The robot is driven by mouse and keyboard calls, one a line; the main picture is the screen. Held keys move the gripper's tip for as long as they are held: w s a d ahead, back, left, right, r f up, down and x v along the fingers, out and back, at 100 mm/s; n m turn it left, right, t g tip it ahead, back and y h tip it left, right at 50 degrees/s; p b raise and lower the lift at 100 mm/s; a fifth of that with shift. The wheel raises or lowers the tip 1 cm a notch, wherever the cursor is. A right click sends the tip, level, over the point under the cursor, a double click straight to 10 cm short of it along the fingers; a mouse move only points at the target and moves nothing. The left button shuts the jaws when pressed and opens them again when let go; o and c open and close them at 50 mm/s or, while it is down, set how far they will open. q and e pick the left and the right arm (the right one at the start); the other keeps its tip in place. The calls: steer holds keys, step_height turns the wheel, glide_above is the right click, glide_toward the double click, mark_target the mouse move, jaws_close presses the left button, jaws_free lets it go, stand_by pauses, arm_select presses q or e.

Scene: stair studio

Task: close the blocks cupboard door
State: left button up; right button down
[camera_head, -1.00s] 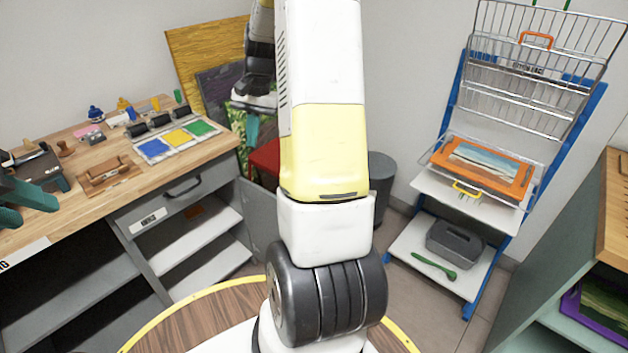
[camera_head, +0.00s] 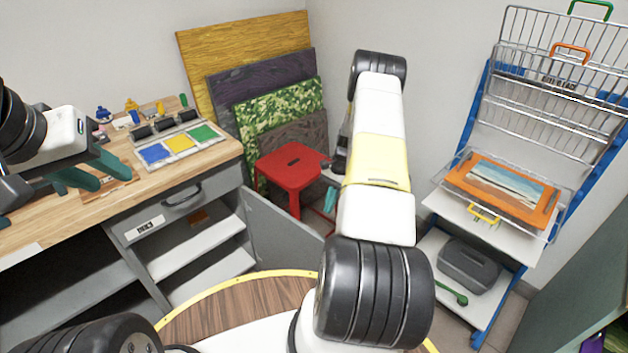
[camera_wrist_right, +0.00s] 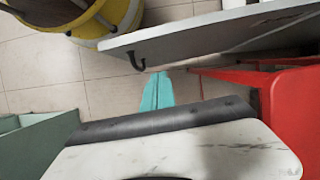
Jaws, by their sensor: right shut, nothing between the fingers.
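The cupboard door (camera_head: 278,235) is a grey panel standing open at the right end of the workbench cupboard (camera_head: 205,235). Its inside shelves show, with a small brown item on the upper one. In the right wrist view the door (camera_wrist_right: 215,35) runs across the top, with a dark hooked handle (camera_wrist_right: 135,57) on it. My right gripper (camera_wrist_right: 157,92) is shut and empty, its teal fingertips just below the handle, apart from it as far as I can tell. In the head view it (camera_head: 330,198) is partly hidden by my arm. My left gripper (camera_head: 98,172) is open above the benchtop.
A red stool (camera_head: 290,165) stands behind the door, close to my right gripper; it also shows in the wrist view (camera_wrist_right: 290,110). Painted boards (camera_head: 245,60) lean on the wall. A blue drying rack (camera_head: 480,150) stands at the right. A paint tray (camera_head: 178,145) lies on the benchtop.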

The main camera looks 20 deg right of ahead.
steer(key=s+a+f, duration=0.2)
steer(key=a+f, duration=0.2)
steer(key=a, duration=0.1)
steer(key=shift+s+a+f, duration=0.15)
steer(key=shift+s+f, duration=0.1)
steer(key=shift+s, duration=0.15)
